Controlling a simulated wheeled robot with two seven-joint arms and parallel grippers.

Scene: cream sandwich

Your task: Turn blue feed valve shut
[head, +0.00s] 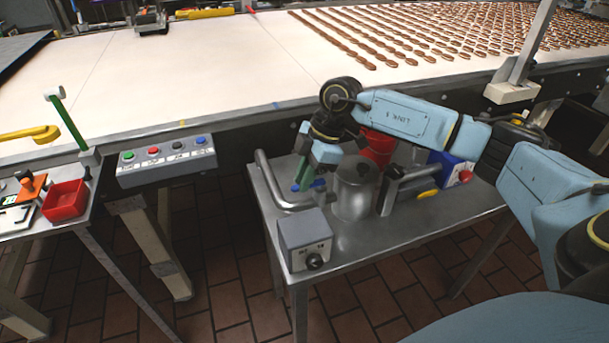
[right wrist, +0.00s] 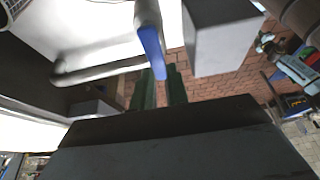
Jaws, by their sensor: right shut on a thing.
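The blue feed valve handle (head: 318,185) sits on the bent metal pipe (head: 264,172) at the left side of the small steel table. In the right wrist view the blue handle (right wrist: 152,52) runs down from the pipe, its tip between my green fingers. My right gripper (head: 303,176) reaches down from above and is shut on the handle; it also shows in the right wrist view (right wrist: 164,88). The exact contact is partly hidden. My left gripper is not in view.
A metal pot (head: 354,190) stands right beside the valve. A grey knob box (head: 305,238) is at the table's front. A red container (head: 378,146) and a blue box (head: 452,168) stand behind. The conveyor (head: 190,80) runs along the back, and a button panel (head: 167,160) is at left.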

